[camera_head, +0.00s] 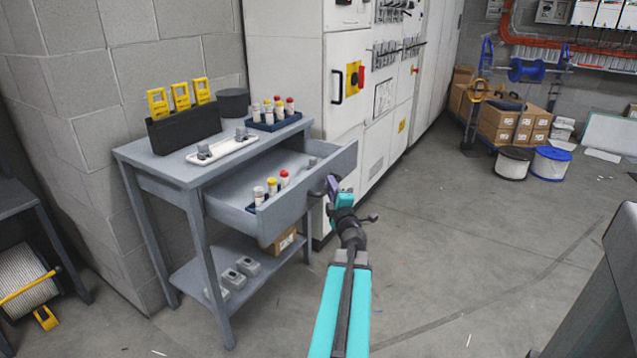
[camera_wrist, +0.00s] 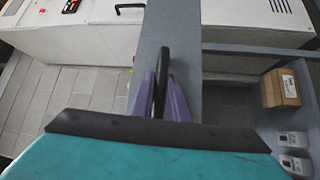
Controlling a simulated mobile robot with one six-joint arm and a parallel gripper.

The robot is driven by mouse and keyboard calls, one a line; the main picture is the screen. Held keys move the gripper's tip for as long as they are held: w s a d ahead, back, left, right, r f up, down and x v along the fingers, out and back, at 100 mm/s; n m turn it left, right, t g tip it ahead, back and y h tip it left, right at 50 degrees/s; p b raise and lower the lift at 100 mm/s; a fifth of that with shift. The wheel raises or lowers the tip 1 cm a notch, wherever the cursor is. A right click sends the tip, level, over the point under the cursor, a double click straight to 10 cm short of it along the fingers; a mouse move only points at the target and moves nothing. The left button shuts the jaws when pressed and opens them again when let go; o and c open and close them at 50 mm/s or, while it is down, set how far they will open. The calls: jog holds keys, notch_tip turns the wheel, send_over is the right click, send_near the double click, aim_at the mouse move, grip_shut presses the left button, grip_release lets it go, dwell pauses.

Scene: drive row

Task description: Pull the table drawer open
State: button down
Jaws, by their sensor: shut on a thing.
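The grey table (camera_head: 165,152) stands against the block wall. Its drawer (camera_head: 312,197) is pulled out toward the right, and its inside shows. The drawer holds a small tray of capped bottles (camera_head: 271,187) and a small grey piece. My gripper (camera_head: 333,188) is at the drawer's front, shut on the dark drawer handle (camera_wrist: 161,82). In the wrist view, the purple fingers (camera_wrist: 160,98) lie on both sides of the handle. The drawer front's top edge (camera_wrist: 178,22) runs just beyond it.
On the table top are a black holder with yellow items (camera_head: 183,128), a white tray (camera_head: 222,150), a black tub (camera_head: 233,102) and a bottle tray. A cardboard box (camera_head: 283,240) and grey boxes sit on the lower shelf. White cabinets (camera_head: 345,130) stand behind.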

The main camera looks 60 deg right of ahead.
jog(key=s, duration=0.3)
jog(key=shift+s+d+r+p, duration=0.15)
jog(key=shift+s+d+p, duration=0.15)
jog(key=shift+s, duration=0.05)
jog(key=c, duration=2)
grip_release()
jog(key=p+v, duration=1.3)
jog(key=p, duration=0.5)
jog(key=shift+a+p, duration=0.35)
jog(key=shift+a, duration=0.05)
jog(key=shift+f, duration=0.2)
